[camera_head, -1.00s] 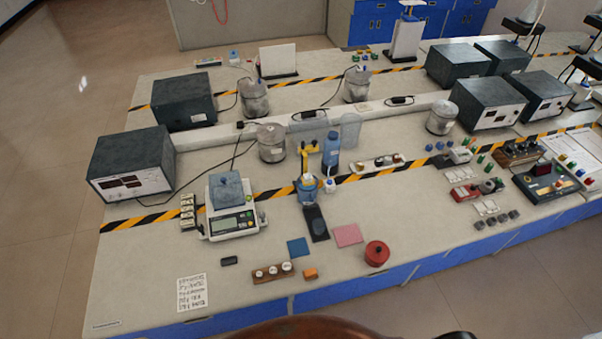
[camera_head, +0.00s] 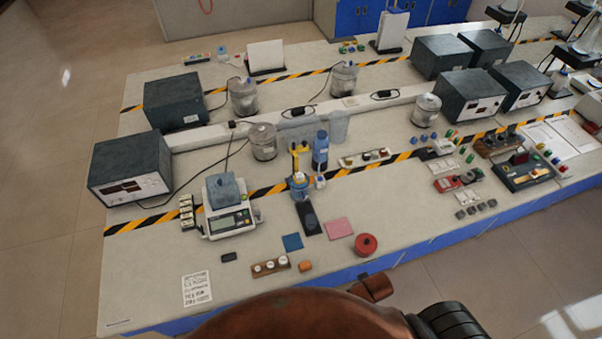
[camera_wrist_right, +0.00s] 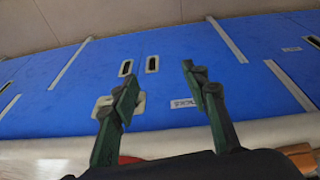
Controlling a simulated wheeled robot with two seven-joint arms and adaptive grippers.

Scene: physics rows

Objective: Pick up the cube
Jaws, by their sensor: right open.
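A small orange block (camera_head: 305,266) lies near the front edge of the table in the head view; it is the small block that looks most like the cube. A grey-blue block with a knob (camera_head: 222,190) sits on the white scale (camera_head: 231,222). My right gripper (camera_wrist_right: 160,75) is open in the right wrist view, with nothing between its two green fingers. Behind it are blue cabinet fronts and the pale table edge. Part of an orange-brown thing (camera_wrist_right: 301,156) shows at that view's right edge; I cannot tell what it is. My left gripper is not in view.
A red round pot (camera_head: 366,244), a pink pad (camera_head: 339,227), a blue pad (camera_head: 292,242) and a wooden holder with white knobs (camera_head: 270,266) surround the orange block. A blue bottle (camera_head: 320,150) stands farther back. The table's front left is mostly clear.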

